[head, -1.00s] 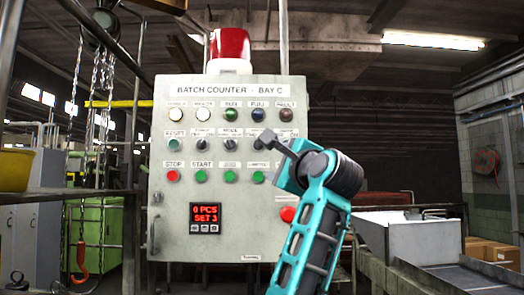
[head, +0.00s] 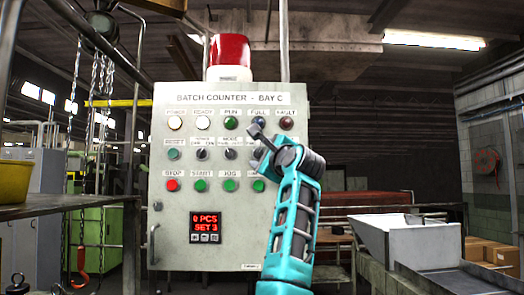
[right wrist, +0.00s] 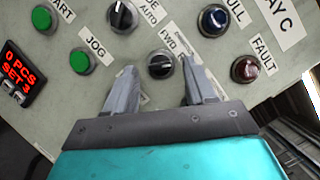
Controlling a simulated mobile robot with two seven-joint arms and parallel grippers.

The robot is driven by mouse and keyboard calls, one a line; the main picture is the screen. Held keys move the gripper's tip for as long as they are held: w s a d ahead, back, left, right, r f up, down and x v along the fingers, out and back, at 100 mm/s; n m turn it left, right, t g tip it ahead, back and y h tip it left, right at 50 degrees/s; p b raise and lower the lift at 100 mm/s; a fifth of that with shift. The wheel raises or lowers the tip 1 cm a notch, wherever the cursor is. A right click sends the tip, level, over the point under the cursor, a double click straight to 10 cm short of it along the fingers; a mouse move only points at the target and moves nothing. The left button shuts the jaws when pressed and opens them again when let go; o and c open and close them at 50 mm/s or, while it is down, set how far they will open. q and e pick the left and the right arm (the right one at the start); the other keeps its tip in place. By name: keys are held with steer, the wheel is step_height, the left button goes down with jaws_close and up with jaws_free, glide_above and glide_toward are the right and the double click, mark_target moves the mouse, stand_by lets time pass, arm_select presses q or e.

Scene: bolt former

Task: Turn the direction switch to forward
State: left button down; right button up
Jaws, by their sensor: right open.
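The direction switch (right wrist: 161,65) is a black round knob with a light mark, beside a label reading FWD, in the right wrist view. My right gripper (right wrist: 156,76) is open, with one finger to each side of the knob; whether they touch it I cannot tell. In the head view my right gripper (head: 257,131) is in front of the right part of the grey control panel (head: 170,230); it hides part of the switch row there. My left gripper is in neither view.
The mode switch (right wrist: 122,15) and the green jog button (right wrist: 80,61) are near the gripper. Dark blue (right wrist: 213,20) and red (right wrist: 245,68) lamps are to the right. A counter display (head: 205,219) is lower on the panel. A metal chute (head: 410,240) stands at right.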

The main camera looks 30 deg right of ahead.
steer(key=shift+w+d+r, duration=0.1)
steer(key=shift+w, duration=0.45)
steer(key=shift+c, duration=0.3)
jaws_close()
steer(key=shift+n, duration=0.4)
steer(key=n, duration=0.2)
steer(key=n+g+y, duration=0.1)
steer(key=n+g, duration=0.1)
steer(key=n, duration=0.1)
steer(key=shift+s+d+r+n, duration=0.1)
steer(key=shift+r+n, duration=0.15)
steer(key=shift+n, duration=0.05)
steer(key=n+g, duration=0.2)
steer(key=n, duration=0.2)
steer(key=shift+r+n, duration=0.15)
steer(key=shift+n, duration=0.25)
